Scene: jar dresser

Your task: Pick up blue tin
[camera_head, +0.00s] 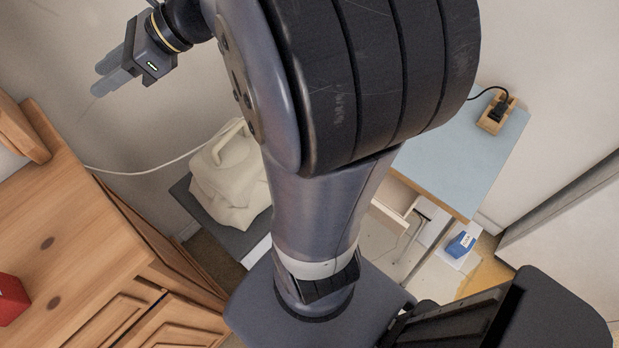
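A small blue object with a white label (460,244), which looks like the blue tin, sits low at the right on a white surface beside the light-blue tabletop. My gripper (98,80) is at the upper left, far from it and pointing left. Its two grey fingers lie close together, and I cannot tell whether there is a gap between them. Nothing shows in the gripper. My arm fills the middle of the view and hides much of the floor.
A wooden dresser (75,215) stands at the left with a red object (12,299) on top. A cream bag or jug-like thing (230,175) sits behind my arm. A light-blue table (460,150) with an open drawer (395,195) bears a power socket (496,113). A white cable crosses the left.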

